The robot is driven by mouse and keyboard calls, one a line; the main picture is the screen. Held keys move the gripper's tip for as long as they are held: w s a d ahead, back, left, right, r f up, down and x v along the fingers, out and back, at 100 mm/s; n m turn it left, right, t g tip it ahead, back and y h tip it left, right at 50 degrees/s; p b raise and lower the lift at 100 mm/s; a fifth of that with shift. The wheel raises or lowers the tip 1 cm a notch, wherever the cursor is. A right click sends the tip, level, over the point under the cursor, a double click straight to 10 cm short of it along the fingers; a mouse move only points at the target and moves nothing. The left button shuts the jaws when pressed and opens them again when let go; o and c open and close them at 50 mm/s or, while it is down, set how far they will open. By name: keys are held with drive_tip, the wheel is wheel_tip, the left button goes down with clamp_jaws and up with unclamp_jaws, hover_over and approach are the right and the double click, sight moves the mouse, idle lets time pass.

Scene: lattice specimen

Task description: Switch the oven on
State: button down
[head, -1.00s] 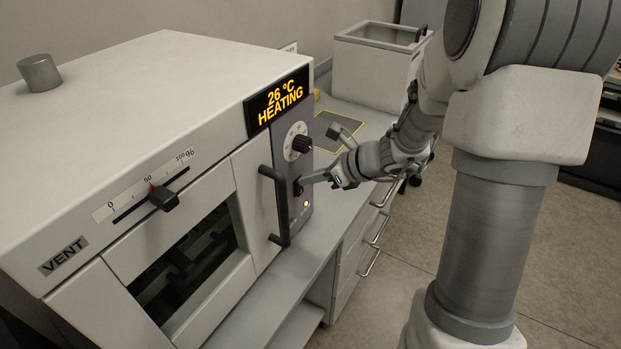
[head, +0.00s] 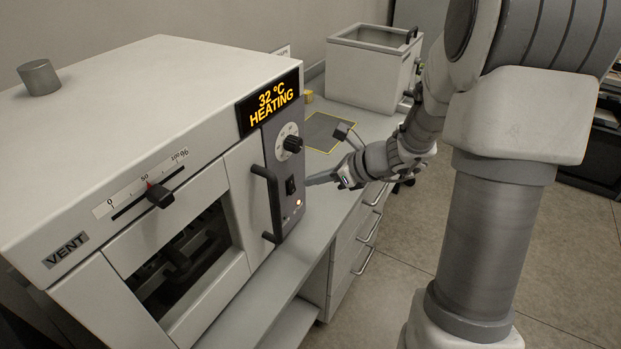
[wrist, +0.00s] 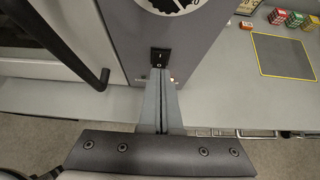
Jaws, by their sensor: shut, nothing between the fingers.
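The oven (head: 130,85) is a large pale box on the bench. Its display (head: 270,103) reads "32 °C HEATING" in orange. A black rocker switch (head: 291,186) sits on the grey control panel, below a round dial (head: 291,143).
A dark door handle (head: 269,205) stands out left of the panel. A vent slider (head: 159,194) is on the oven front. A yellow-edged dark mat (head: 328,132) and a pale open tank (head: 370,75) lie beyond on the bench. Small coloured boxes (wrist: 286,17) are near the mat.

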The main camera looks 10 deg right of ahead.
drive_tip(key=w+a+r+p+v, duration=0.1)
drive_tip(key=v, duration=0.9)
drive_tip(key=shift+r, duration=0.4)
idle(0.8)
